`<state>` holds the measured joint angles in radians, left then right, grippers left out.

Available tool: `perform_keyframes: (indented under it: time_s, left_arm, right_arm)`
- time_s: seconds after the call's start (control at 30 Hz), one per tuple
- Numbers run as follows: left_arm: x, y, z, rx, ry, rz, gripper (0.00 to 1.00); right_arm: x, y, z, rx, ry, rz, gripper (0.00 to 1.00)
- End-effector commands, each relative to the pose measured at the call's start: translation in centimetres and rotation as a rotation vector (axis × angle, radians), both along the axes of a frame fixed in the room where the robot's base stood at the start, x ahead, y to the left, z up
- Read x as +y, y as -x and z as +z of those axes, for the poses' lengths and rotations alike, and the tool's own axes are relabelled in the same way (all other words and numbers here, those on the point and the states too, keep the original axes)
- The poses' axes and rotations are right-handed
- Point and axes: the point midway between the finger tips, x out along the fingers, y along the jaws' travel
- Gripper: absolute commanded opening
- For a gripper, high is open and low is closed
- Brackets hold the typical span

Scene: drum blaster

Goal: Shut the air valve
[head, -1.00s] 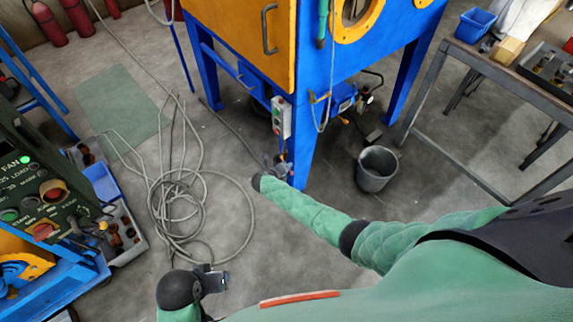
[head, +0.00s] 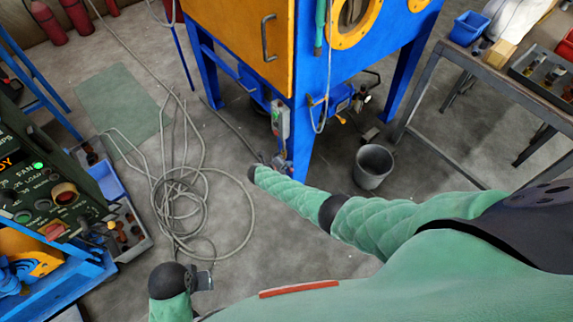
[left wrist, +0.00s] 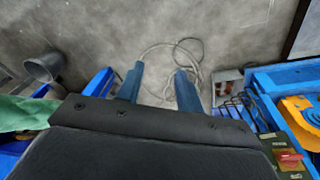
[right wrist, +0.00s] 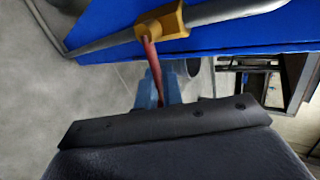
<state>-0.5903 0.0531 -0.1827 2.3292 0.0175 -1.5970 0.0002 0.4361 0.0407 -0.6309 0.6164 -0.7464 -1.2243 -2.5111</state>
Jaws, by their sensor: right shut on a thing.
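The air valve is a brass body (right wrist: 160,20) on a grey pipe (right wrist: 232,10) along the blue frame, seen in the right wrist view. Its red lever (right wrist: 151,62) reaches down from the brass body between my right fingers. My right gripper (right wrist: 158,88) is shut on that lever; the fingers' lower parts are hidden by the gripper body. In the head view my right gripper (head: 277,163) is at the foot of the blue cabinet's front leg, where the valve is too small to make out. My left gripper (left wrist: 159,86) is open and empty above the floor.
The blue cabinet (head: 335,75) with an orange door (head: 240,40) stands ahead. A grey bucket (head: 373,167) is right of its leg. Coiled hose (head: 185,205) lies on the floor at left. A control panel (head: 45,190) is at far left and a workbench (head: 480,75) at right.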

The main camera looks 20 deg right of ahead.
Motion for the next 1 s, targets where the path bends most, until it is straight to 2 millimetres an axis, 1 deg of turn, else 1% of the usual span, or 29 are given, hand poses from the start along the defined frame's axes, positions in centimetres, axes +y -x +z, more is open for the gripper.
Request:
perform_keyframes:
  time_s: [0.03, 0.1, 0.3, 0.73, 0.77, 0.8, 0.83, 1.0]
  left_arm:
    - [0.0, -0.1, -0.5, 0.001, -0.001, 0.000, 0.36]
    - [-0.1, -0.3, -1.4, 0.003, -0.003, -0.001, 0.36]
    - [-0.1, -0.5, -2.7, 0.002, -0.004, -0.001, 0.36]
    - [-0.1, -0.6, -2.9, -0.001, -0.003, -0.001, 0.36]
    - [-0.1, -0.6, -2.9, -0.001, -0.003, -0.001, 0.36]
    - [-0.1, -0.6, -2.9, -0.001, -0.003, -0.001, 0.36]
    - [-0.1, -0.6, -2.9, -0.001, -0.003, -0.001, 0.36]
    - [-0.1, -0.6, -2.9, -0.001, -0.003, -0.001, 0.36]
  right_arm:
    - [0.1, -0.2, 0.4, 0.007, 0.004, 0.000, 0.00]
    - [0.0, -0.2, 0.4, 0.019, 0.008, 0.001, 0.00]
    - [0.0, -0.2, 0.4, 0.039, 0.015, 0.002, 0.00]
    - [0.0, -0.2, 0.4, 0.043, 0.017, 0.002, 0.00]
    - [0.0, -0.2, 0.4, 0.042, 0.016, 0.001, 0.14]
    - [0.0, -0.2, 0.4, 0.042, 0.016, 0.001, 0.22]
    - [0.0, -0.2, 0.4, 0.043, 0.017, 0.002, 0.24]
    - [0.0, -0.1, 0.3, 0.044, 0.016, 0.001, 0.24]
